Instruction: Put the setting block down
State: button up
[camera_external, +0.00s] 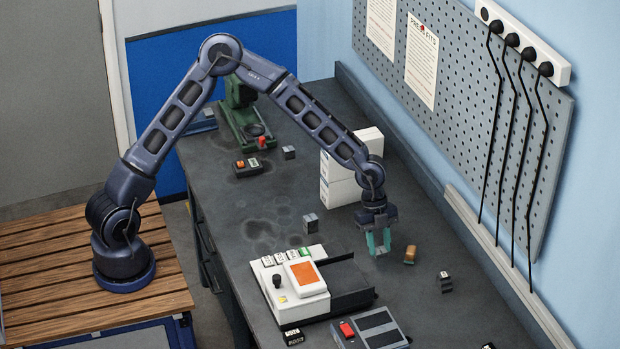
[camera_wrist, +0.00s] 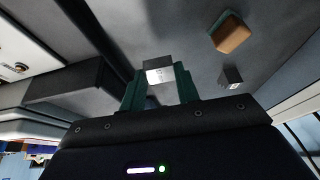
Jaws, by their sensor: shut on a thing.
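My gripper (camera_external: 379,243) points down over the right part of the dark bench, with teal fingers. In the wrist view my gripper (camera_wrist: 160,88) is shut on a small silver metal block, the setting block (camera_wrist: 158,70), held between the fingertips. In the external view the fingers largely hide this block. The fingertips are low, close to the bench top (camera_external: 400,300); I cannot tell whether the block touches it.
A brown-orange block (camera_external: 410,254) lies just right of my gripper. A small metal block (camera_external: 445,282) stands further right, and another grey block (camera_external: 310,223) to the left. A white device with an orange screen (camera_external: 305,273) and white boxes (camera_external: 341,190) are nearby.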

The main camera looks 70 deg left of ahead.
aim_at(379, 269)
jog(key=shift+f, duration=2.55)
jog(key=shift+f, duration=0.15)
jog(key=o, duration=1)
